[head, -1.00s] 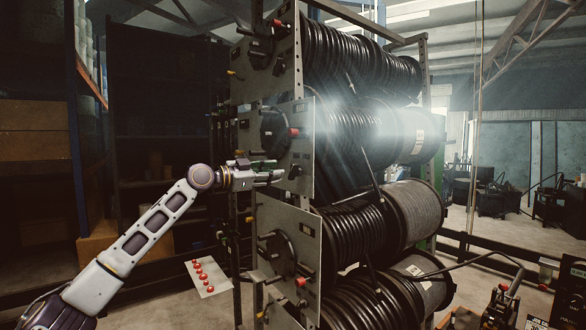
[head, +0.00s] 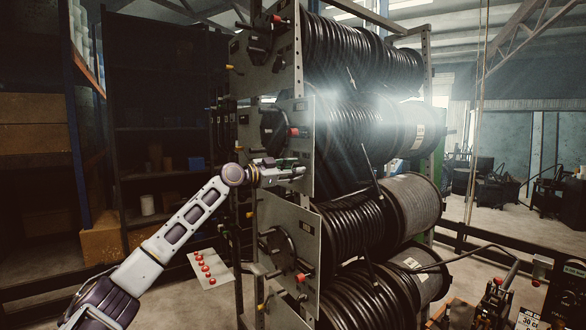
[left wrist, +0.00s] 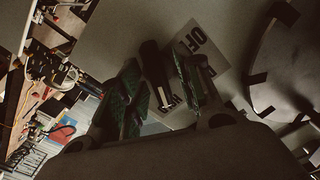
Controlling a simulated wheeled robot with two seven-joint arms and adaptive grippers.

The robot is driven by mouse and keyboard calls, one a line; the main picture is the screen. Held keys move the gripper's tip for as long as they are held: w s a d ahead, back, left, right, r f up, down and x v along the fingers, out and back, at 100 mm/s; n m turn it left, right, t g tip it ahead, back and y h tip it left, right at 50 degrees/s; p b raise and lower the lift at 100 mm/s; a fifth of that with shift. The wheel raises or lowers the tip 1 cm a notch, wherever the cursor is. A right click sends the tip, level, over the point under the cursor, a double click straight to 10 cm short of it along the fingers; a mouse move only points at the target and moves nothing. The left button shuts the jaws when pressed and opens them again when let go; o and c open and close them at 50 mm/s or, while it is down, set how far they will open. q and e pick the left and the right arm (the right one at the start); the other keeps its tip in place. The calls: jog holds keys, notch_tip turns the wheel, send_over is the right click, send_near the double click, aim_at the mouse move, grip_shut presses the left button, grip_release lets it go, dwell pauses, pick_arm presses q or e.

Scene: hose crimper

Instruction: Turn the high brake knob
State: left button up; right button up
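My left gripper (head: 292,167) is in front of the middle grey panel (head: 301,111) of the reel rack, at its lower part. In the left wrist view, a dark brake knob (left wrist: 153,62) shows between the two green-padded fingers, with gaps beside it. It stands by a white label (left wrist: 203,45) reading "OFF". The gripper is open around the knob; I cannot tell whether a pad touches it. In the head view the gripper hides most of this knob. My right gripper is not in view.
A large round black handwheel (head: 272,127) with a red grip (head: 294,132) sits above the gripper on the same panel. A lower panel (head: 305,234) carries a similar wheel. Black hose reels (head: 345,145) fill the rack.

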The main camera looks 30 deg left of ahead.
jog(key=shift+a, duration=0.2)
pick_arm(q)
jog(key=c, duration=0.7)
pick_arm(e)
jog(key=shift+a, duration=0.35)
